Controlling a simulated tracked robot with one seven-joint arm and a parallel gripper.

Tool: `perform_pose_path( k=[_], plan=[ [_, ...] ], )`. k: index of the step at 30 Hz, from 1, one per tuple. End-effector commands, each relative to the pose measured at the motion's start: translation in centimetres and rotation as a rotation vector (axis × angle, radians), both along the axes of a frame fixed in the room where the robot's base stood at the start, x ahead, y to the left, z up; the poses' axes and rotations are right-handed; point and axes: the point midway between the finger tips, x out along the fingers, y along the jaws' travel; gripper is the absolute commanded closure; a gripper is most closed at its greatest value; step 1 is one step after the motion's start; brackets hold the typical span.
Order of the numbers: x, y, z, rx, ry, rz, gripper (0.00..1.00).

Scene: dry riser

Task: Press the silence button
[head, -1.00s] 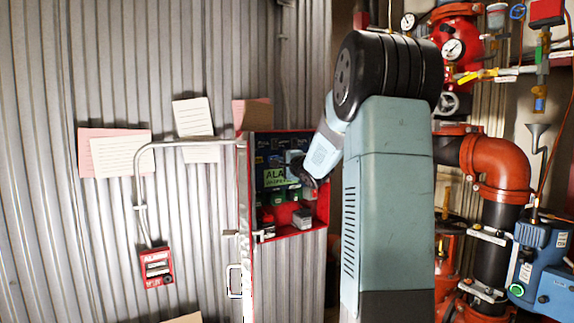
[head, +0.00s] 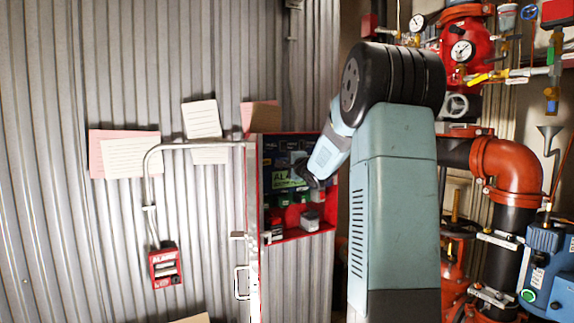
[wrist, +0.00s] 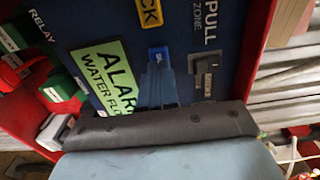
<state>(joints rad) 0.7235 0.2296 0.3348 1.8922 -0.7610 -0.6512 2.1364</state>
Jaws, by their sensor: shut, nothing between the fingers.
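The open red alarm cabinet (head: 325,222) in the head view holds a blue panel (wrist: 190,30) with a green display (wrist: 100,65) reading "ALAR… WATER FLO…". A small bright blue part (wrist: 158,58) with partly unreadable lettering sits right of the display; it may be the silence button, but I cannot tell for certain. My gripper (head: 304,178) is shut and empty, in front of the panel. In the wrist view its narrow fingertips (wrist: 156,92) point at the blue part, just below it. Whether they touch it is unclear.
A grey switch (wrist: 205,72) sits right of the blue part, under "PULL ZONE". Green blocks (wrist: 63,87) and a red lever lie left. The cabinet door (head: 252,220) stands open on the left. Red pipes (head: 505,170) and gauges stand right.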

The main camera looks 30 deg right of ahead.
Motion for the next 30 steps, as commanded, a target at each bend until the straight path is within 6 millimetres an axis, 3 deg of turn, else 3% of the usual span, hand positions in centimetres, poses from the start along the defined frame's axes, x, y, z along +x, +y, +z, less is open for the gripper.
perform_pose_path(
  k=[15, 30],
  plan=[
    [0.4, 0.0, 0.0, 0.000, 0.000, 0.000, 1.00],
    [-4.2, -0.3, 0.0, 0.000, 0.000, -0.002, 1.00]
  ],
)
